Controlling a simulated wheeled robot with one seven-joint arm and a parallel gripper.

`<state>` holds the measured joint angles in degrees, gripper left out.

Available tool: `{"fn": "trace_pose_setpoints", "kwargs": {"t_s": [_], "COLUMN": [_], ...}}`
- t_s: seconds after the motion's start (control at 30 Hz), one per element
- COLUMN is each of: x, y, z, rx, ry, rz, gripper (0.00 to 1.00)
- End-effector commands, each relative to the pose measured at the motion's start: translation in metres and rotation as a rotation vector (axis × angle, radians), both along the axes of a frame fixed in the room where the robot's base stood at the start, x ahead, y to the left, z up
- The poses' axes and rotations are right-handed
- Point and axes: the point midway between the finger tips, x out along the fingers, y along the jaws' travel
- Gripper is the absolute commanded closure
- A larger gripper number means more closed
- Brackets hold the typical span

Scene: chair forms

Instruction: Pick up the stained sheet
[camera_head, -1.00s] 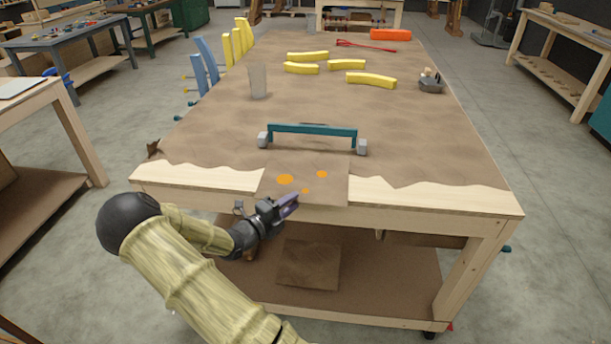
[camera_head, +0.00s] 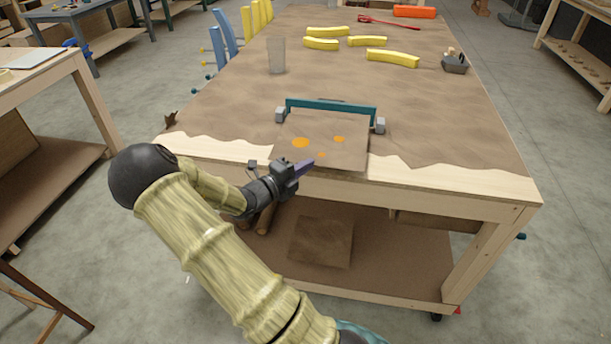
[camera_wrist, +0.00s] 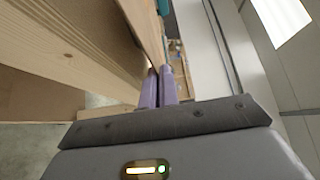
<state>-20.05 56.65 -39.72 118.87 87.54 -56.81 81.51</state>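The stained sheet (camera_head: 345,155) is a thin brown square with orange spots, in the head view at the table's front edge. It looks raised off the top and overlaps the view of the space under the teal bar (camera_head: 330,106). My gripper (camera_head: 304,167) has purple fingers at the sheet's front left edge. In the wrist view the fingers (camera_wrist: 159,80) are close together with the sheet's thin brown edge (camera_wrist: 147,28) running between their tips. The gripper looks shut on the sheet. The exact contact is small and partly hidden.
The teal bar has grey end blocks on the brown-covered workbench (camera_head: 230,120). A translucent cup (camera_head: 276,56), yellow curved pieces (camera_head: 392,58) and a dark grey holder (camera_head: 455,63) stand farther back. Another brown sheet (camera_head: 321,241) lies on the lower shelf.

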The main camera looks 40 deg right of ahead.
Motion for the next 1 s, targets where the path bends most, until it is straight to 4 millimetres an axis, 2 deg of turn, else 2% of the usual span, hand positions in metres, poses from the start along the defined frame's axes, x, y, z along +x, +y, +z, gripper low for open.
{"fn": "trace_pose_setpoints", "kwargs": {"t_s": [0.03, 0.2, 0.33, 1.0], "x": [0.0, 0.0, 0.0, 0.0], "y": [0.0, 0.0, 0.0, 0.0], "z": [0.011, 0.039, 0.05, 0.053], "rx": [0.001, -0.001, -0.001, -0.001], "ry": [-0.006, -0.004, -0.001, 0.0], "rz": [0.0, 0.0, 0.0, 0.0], "gripper": [1.0, 1.0, 1.0, 1.0]}}
